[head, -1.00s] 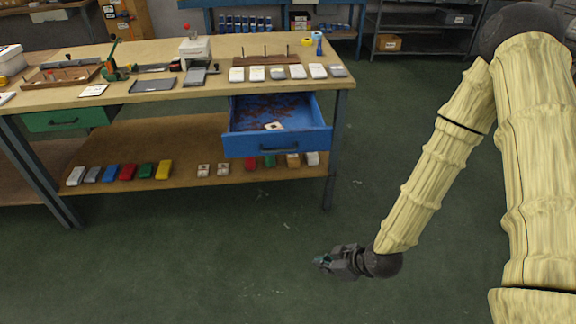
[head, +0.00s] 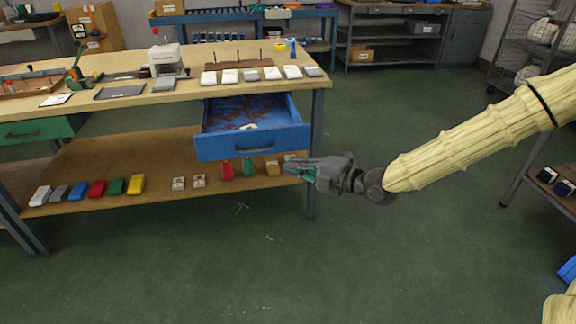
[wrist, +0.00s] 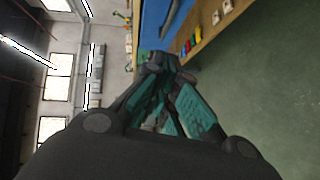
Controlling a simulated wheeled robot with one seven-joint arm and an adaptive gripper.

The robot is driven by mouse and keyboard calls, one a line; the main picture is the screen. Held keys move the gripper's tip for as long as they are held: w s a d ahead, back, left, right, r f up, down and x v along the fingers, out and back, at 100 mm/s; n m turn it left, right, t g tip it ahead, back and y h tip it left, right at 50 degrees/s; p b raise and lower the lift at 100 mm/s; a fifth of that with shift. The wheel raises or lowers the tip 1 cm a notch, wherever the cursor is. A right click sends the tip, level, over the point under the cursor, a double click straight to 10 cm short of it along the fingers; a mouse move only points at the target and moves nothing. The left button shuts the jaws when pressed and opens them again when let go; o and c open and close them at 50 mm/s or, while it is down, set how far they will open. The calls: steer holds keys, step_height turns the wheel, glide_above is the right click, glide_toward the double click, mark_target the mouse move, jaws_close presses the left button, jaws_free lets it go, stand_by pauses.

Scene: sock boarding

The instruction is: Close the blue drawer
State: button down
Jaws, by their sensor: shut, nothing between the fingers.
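The blue drawer (head: 252,142) is pulled out from under the right part of the wooden workbench. Its dark bar handle is on the front face, and a small white item lies inside. My gripper (head: 288,168) is shut and empty. In the head view it appears just below and right of the drawer's front right corner; whether it touches the drawer cannot be told. In the wrist view the shut fingers (wrist: 160,65) point toward the blue drawer front (wrist: 155,25), whose handle shows at the top.
The workbench (head: 150,103) carries a row of white packs, a peg rack and tools. Its lower shelf (head: 120,160) holds several coloured packs. A shut green drawer (head: 35,130) is at the left. A bench leg (head: 312,190) stands beside my gripper. The floor in front is clear.

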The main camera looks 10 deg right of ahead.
steer(key=b, duration=0.2)
glide_toward(253, 150)
steer(key=a, duration=0.3)
steer(key=w, duration=0.3)
steer(key=shift+a+f, duration=0.25)
steer(key=shift+f, duration=0.15)
steer(key=shift+w+d, duration=0.1)
steer(key=shift+w, duration=0.05)
